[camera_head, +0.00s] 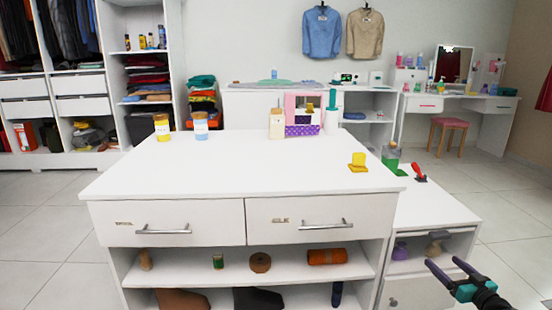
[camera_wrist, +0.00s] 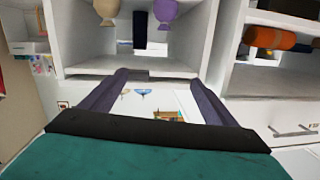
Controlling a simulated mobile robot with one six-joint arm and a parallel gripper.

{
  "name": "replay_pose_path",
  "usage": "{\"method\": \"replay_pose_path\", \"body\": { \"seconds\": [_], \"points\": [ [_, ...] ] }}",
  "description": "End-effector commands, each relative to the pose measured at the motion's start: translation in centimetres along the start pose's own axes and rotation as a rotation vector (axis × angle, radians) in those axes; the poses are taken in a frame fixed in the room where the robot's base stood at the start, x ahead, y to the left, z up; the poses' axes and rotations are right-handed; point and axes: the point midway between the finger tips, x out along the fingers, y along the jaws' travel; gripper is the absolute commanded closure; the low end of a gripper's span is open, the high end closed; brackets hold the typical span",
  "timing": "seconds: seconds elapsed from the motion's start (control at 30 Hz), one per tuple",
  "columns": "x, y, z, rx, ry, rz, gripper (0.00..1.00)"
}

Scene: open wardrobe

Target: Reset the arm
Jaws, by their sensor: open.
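My gripper (camera_head: 446,268) shows at the lower right of the head view, in front of the low white side cabinet (camera_head: 440,208). Its two dark fingers are apart, with nothing between them. In the wrist view my gripper (camera_wrist: 162,85) is also open and empty. The wrist picture appears upside down, with the side cabinet's open shelf (camera_wrist: 125,65) beyond the fingertips. A beige vase (camera_wrist: 106,10) and a purple vase (camera_wrist: 166,10) show there. My arm is mostly out of the head view.
A white island (camera_head: 240,180) with two drawers stands in front, its top mostly clear. A red tool (camera_head: 420,174) lies on the side cabinet. Floor is free at left and right.

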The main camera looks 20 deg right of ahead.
Motion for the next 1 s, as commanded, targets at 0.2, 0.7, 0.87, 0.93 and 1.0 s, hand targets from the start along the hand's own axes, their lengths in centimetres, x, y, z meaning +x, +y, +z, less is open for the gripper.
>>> {"method": "replay_pose_path", "body": {
  "seconds": [0.2, 0.7, 0.87, 0.93, 1.0],
  "points": [
    [4.0, -8.6, 2.9, 0.108, -0.164, -0.137, 0.19],
    [6.1, -28.1, 11.3, 0.299, -0.62, -0.363, 0.19],
    [4.7, -33.7, 13.6, 0.331, -0.778, -0.404, 0.19],
    [3.8, -36.0, 14.5, 0.341, -0.849, -0.418, 0.19],
    [2.8, -38.3, 15.4, 0.348, -0.921, -0.428, 0.19]
  ]
}}
